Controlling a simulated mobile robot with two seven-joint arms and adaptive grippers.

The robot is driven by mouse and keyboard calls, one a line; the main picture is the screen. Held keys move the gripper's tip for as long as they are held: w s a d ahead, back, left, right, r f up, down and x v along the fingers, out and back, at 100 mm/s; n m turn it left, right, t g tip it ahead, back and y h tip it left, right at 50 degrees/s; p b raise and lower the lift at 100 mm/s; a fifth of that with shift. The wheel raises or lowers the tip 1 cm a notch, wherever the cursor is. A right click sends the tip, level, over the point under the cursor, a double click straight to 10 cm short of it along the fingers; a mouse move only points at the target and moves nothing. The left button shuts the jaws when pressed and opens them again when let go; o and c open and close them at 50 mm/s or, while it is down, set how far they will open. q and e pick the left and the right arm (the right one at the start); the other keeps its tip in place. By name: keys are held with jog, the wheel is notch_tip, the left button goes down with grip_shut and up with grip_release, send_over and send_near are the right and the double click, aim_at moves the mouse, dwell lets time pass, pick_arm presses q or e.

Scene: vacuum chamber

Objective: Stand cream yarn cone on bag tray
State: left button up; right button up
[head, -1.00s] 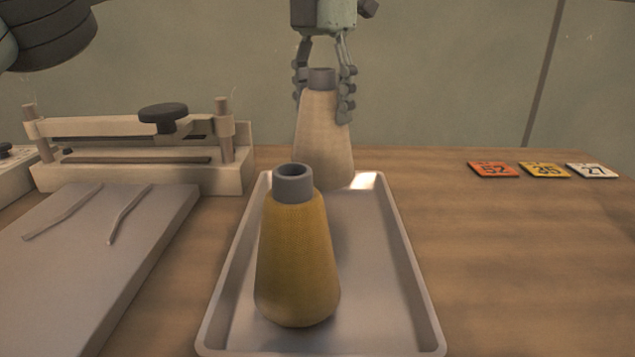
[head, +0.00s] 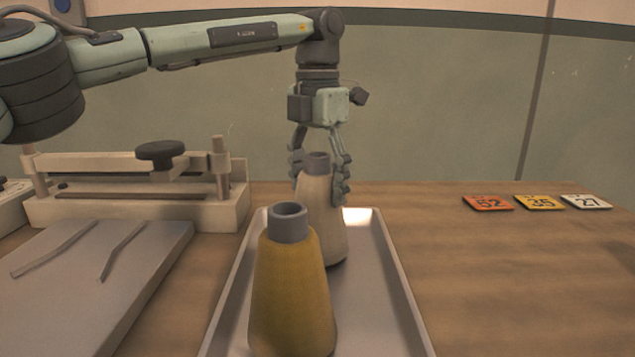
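The cream yarn cone (head: 321,230) is upright over the far part of the metal bag tray (head: 407,313), behind the yellow yarn cone (head: 290,295). The yellow cone hides part of its lower left side. Its base appears to be at the tray floor, but I cannot tell whether it touches. My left gripper (head: 320,180) points down from above, with its fingers closed on both sides of the cream cone's upper part, below the grey core tip. The yellow cone stands upright in the nearer part of the tray. My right gripper is not in view.
A bag sealer (head: 135,212) with a dark knob stands at the left, behind a grey plate (head: 95,285) carrying two thin strips. Number tags, orange (head: 488,203), yellow (head: 539,202) and white (head: 586,202), lie at the right.

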pick_arm(q)
jog(key=shift+o, duration=1.2)
jog(key=shift+r, duration=0.1)
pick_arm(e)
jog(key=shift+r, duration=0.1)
pick_arm(q)
jog(key=shift+r, duration=0.3)
notch_tip(320, 180, up, 12)
jog(key=p, duration=0.1)
jog(key=shift+f+p, duration=0.25)
jog(key=shift+p, duration=0.05)
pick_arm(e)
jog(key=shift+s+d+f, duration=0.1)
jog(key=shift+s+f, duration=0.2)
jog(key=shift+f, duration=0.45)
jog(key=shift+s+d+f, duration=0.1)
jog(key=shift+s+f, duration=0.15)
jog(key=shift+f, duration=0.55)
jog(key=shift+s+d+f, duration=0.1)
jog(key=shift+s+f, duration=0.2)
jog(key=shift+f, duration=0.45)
